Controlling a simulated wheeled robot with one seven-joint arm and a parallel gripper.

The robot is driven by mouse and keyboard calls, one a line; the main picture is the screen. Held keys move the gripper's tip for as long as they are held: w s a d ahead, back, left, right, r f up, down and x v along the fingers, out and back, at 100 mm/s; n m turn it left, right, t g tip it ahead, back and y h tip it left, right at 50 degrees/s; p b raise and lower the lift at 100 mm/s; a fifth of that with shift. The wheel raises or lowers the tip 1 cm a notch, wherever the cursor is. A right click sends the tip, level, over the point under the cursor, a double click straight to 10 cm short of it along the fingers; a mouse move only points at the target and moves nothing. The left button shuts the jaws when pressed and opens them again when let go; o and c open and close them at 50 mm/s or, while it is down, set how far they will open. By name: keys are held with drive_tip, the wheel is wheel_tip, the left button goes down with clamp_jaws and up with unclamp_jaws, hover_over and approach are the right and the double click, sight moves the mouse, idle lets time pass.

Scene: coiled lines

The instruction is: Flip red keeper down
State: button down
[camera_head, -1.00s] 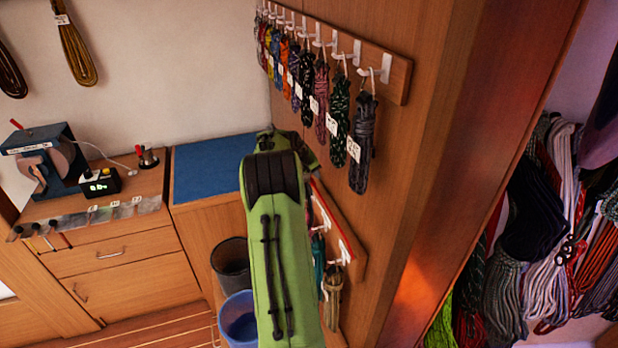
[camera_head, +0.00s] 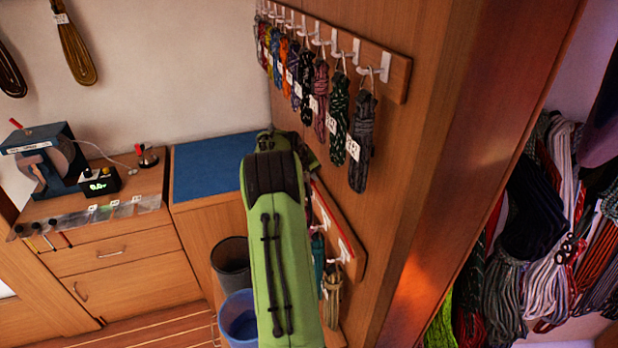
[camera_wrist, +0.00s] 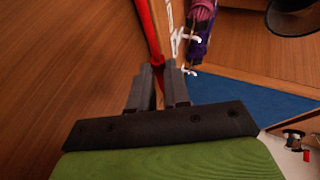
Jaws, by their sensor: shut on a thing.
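The red keeper (camera_wrist: 146,30) is a long thin red bar in the wrist view, running from the top edge down to my gripper (camera_wrist: 160,72). The grey fingers are closed on its near end. In the head view, a short strip of the keeper (camera_head: 330,207) shows along the lower hook rail (camera_head: 350,257). My green arm hides the rest of that rail and the gripper itself. White hooks (camera_head: 345,250) below the red strip carry coiled lines (camera_head: 331,285).
An upper rail (camera_head: 398,78) holds a row of tagged coils on the wooden panel. A blue-topped cabinet (camera_head: 205,165) stands behind my arm. A dark bin (camera_head: 231,262) and a blue bucket (camera_head: 238,318) stand beside the arm. More ropes (camera_head: 540,260) hang at right.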

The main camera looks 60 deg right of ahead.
drive_tip(key=w+a+f+n+g+h+b, duration=0.3)
drive_tip(key=w+a+f+g+h+b, duration=0.3)
drive_tip(key=b, duration=0.4)
drive_tip(key=s+d+f+n+h+b, duration=0.1)
drive_tip(key=f+h+b, duration=0.3)
drive_tip(key=b, duration=0.5)
drive_tip(key=s+d+f+n+g+h+b, duration=0.1)
drive_tip(key=f+h+b, duration=0.3)
drive_tip(key=f+b, duration=0.5)
drive_tip(key=shift+s+d+f+n, duration=0.3)
drive_tip(key=shift+s+d+n, duration=0.35)
drive_tip(key=shift+s, duration=0.25)
drive_tip(key=shift+s+d+f+g, duration=0.1)
drive_tip(key=shift+g, duration=0.3)
drive_tip(key=c, duration=1.4)
unclamp_jaws()
drive_tip(key=o, duration=0.3)
drive_tip(key=shift+s+d, duration=0.15)
drive_tip(key=shift+d, duration=0.05)
